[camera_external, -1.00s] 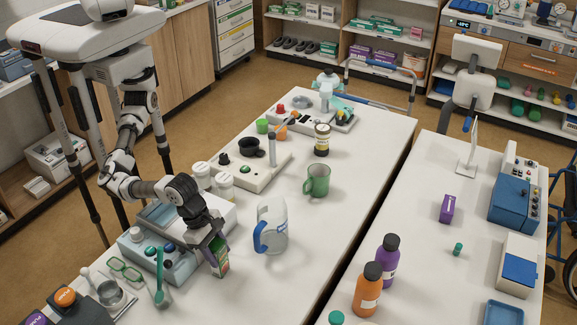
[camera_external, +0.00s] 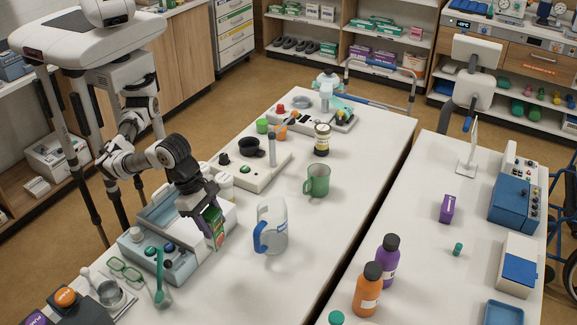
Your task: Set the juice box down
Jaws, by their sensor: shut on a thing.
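The juice box (camera_external: 215,230) is a small carton with green, red and white-purple faces. My gripper (camera_external: 208,209) is shut on its upper part from above, and the box hangs slightly tilted. It is in front of the light blue-grey device and left of the clear jug with the blue handle (camera_external: 271,228). Its lower end appears a little above the white table (camera_external: 255,291), though the exact gap is hard to tell. The gripper fingers hide part of the box's top.
A teal device with knobs (camera_external: 157,258), a teal spoon-like tool (camera_external: 159,276) and green glasses (camera_external: 126,270) lie left of the box. A green mug (camera_external: 317,179) stands beyond the jug. The table in front of the box and jug is clear.

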